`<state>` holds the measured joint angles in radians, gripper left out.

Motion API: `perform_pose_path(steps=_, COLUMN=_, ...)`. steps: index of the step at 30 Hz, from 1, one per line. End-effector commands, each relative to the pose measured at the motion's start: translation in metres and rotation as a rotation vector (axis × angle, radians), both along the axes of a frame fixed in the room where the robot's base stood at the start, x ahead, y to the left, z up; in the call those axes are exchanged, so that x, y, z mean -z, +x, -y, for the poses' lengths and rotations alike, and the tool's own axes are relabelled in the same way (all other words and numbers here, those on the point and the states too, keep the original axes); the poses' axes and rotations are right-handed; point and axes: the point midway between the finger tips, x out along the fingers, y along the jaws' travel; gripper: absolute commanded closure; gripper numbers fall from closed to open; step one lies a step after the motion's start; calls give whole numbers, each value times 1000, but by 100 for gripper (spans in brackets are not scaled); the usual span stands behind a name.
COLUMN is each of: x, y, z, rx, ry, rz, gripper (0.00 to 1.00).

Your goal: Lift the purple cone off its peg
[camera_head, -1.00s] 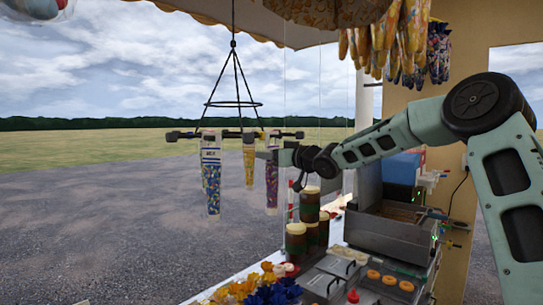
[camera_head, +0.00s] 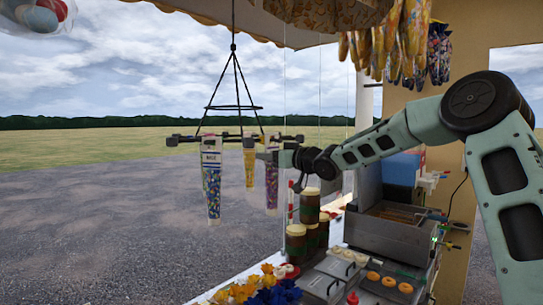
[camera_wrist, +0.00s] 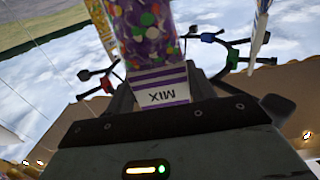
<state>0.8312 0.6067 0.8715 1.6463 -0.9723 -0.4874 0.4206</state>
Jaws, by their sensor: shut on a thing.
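The purple cone (camera_head: 271,190) hangs at the right of a dark hanging rack (camera_head: 235,107) in the head view. In the wrist view the purple cone (camera_wrist: 155,85) fills the top middle; its purple and white band reads "MIX" and faces my gripper. My gripper (camera_head: 266,156) is shut on its banded upper end. The cone looks upright in the head view. The peg at its top is hidden, so I cannot tell whether the cone is clear of it.
A blue cone (camera_head: 213,192) and a yellow cone (camera_head: 249,170) hang close by on the rack. The rack's other arms (camera_wrist: 100,78) spread on both sides in the wrist view. Stacked jars (camera_head: 297,240) stand on the counter below.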

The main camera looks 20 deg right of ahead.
Motion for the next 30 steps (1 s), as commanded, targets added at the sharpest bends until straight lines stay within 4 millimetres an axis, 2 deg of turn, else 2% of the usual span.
perform_pose_path(steps=30, x=0, y=-15, z=6, rx=0, ry=-1, rz=1, gripper=66)
